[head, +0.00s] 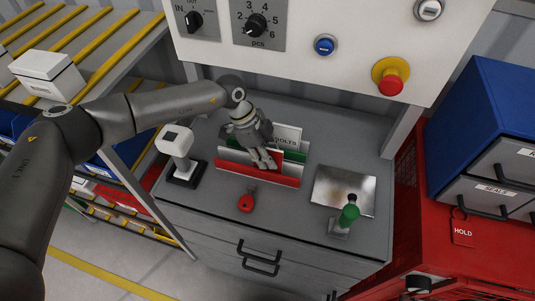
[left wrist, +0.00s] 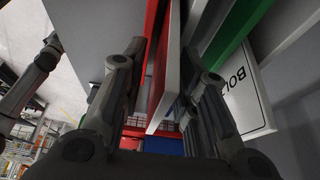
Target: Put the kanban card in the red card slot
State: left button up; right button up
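The red card slot (head: 257,173) is the front one of the holder on the bench top. My left gripper (head: 264,159) points down over it. The kanban card (head: 277,157), red-faced with a pale edge, stands upright by the fingers. In the left wrist view the card (left wrist: 164,85) lies between my two fingers (left wrist: 165,62), with gaps visible at the tips, so the gripper looks open around it. The red slot wall (left wrist: 152,28) is beside it. The card's lower edge is hidden, so I cannot tell how deep it sits. My right gripper is not in view.
A green slot (head: 294,155) behind holds a white BOLTS card (head: 288,136). A control panel (head: 330,35) overhangs the bench.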

pick_arm(q)
jog(key=b+v, duration=0.3)
jog(key=v, duration=0.9)
jog(key=shift+d+r, duration=0.15)
